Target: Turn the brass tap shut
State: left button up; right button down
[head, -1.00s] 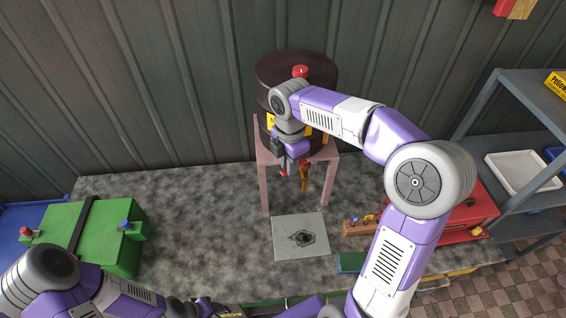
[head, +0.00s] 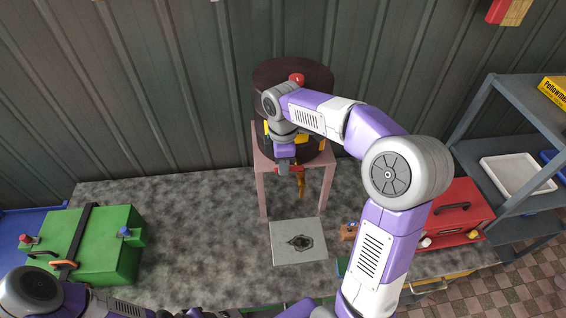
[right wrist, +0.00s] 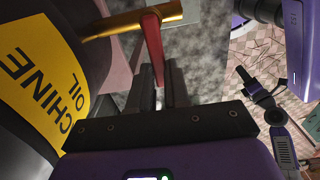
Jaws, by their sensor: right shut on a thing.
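The brass tap (head: 300,187) hangs at the front of a dark oil drum (head: 292,76), which stands on a pink stand (head: 263,190). In the right wrist view the brass body (right wrist: 130,24) lies crosswise at the top, with a red lever (right wrist: 153,50) pointing back toward my gripper. My right gripper (head: 285,170) is at the tap's left side. In its wrist view the jaws (right wrist: 161,88) are shut on the lever's end. My left arm crosses the head view's bottom edge; its jaws are not clear there.
A grey plate (head: 298,243) with a dark mark lies below the tap. A green box (head: 100,235) stands left. A red toolbox (head: 460,213) and a grey shelf (head: 520,95) with a white tray (head: 515,173) are right. Bench left of the stand is clear.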

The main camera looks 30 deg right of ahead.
jog(key=c, duration=1.1)
grip_release()
jog(key=shift+r, duration=0.1)
notch_tip(320, 180, up, 8)
jog(key=shift+f, duration=0.25)
